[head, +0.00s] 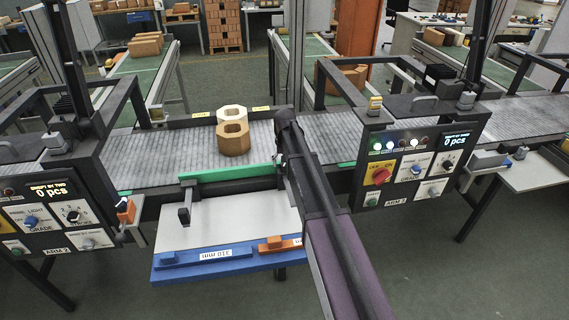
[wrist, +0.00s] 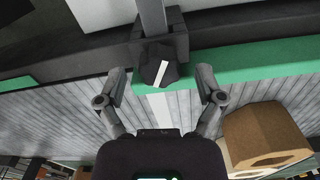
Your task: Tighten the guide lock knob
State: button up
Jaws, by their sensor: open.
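The guide lock knob (wrist: 160,68) is black and round with a white line across its face. It sits on a dark block with a grey rod in the wrist view, beside the green guide rail (wrist: 250,72). My gripper (wrist: 162,87) is open, with one finger on each side just below the knob in the picture, and nothing between them. In the head view the green guide rail (head: 230,172) runs along the belt's near edge. My arm hides this knob there, and I cannot make out the fingers.
A tan hollow brick (head: 234,140) stands on the grey belt (head: 170,150) with a paler one behind it; a brick (wrist: 265,138) is close to the right finger. A pale table (head: 215,232) holds blue and orange dies. Control panels flank it.

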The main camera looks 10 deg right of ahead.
aim_at(285, 166)
jog(key=n, duration=0.6)
jog(key=shift+n, duration=0.4)
notch_tip(285, 166, up, 14)
jog(key=p, duration=1.4)
jog(key=s+f+m+b, duration=0.1)
jog(key=s+f+b, duration=0.4)
jog(key=s, duration=0.4)
jog(key=s+f+m+b, duration=0.2)
jog(key=s+f+b, duration=0.2)
jog(key=s, duration=0.5)
jog(key=s+f+m+b, duration=0.1)
jog(key=s+f+b, duration=0.4)
jog(key=s, duration=0.4)
jog(key=shift+s+f+m+b, duration=0.3)
jog(key=shift+f+m+b, duration=0.05)
jog(key=shift+f+m, duration=0.05)
jog(key=shift+s+f+b, duration=0.35)
jog(key=shift+s+b, duration=0.05)
jog(key=shift+s, duration=0.4)
jog(key=shift+s+a, duration=0.1)
jog(key=shift+s, duration=0.6)
dwell(0.4)
